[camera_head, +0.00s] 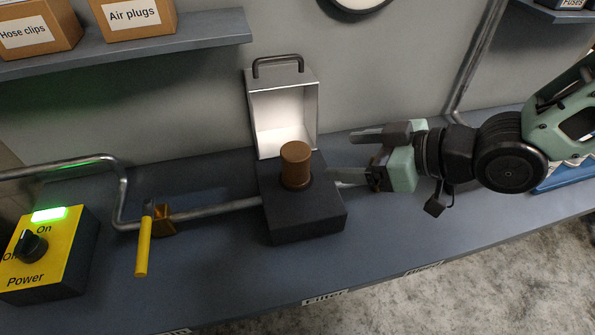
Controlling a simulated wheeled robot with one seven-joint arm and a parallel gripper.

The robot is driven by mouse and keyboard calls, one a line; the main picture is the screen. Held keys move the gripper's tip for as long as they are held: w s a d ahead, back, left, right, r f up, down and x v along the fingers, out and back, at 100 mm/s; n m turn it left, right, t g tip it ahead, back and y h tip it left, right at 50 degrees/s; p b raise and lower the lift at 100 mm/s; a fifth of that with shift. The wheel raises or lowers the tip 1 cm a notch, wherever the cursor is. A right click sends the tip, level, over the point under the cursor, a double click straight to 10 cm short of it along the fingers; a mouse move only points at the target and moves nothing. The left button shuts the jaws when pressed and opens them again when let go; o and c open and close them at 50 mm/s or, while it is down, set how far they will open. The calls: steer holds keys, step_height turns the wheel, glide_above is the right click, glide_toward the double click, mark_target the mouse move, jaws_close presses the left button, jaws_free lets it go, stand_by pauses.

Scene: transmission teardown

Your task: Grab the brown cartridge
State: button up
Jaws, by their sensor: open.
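The brown cartridge (295,166) stands upright in the dark filter block (306,216) on the bench. The block's light-coloured cover (283,105), with a dark handle on top, stands open behind the cartridge. My gripper (350,160) is to the right of the cartridge, pointing left towards it. Its two fingers are apart and nothing shows between them. The near finger's tip comes close to the block and cartridge; I cannot tell whether it touches.
A pipe with a yellow-handled valve (143,245) runs into the block from the left. A yellow power box (47,252) with a lit green light stands at the far left. A shelf (180,40) with boxes hangs above. The bench front (400,232) is clear.

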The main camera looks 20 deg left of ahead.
mark_target(310, 155)
steer(key=x, duration=0.8)
steer(key=shift+w+a+f+p, duration=0.1)
steer(key=shift+a+f+p, duration=0.1)
steer(key=shift+a+p, duration=0.1)
steer(key=shift+p+x, duration=0.8)
steer(key=shift+x, duration=1.95)
steer(key=shift+d+f, duration=0.1)
steer(key=shift+f, duration=0.05)
steer(key=c, duration=1.1)
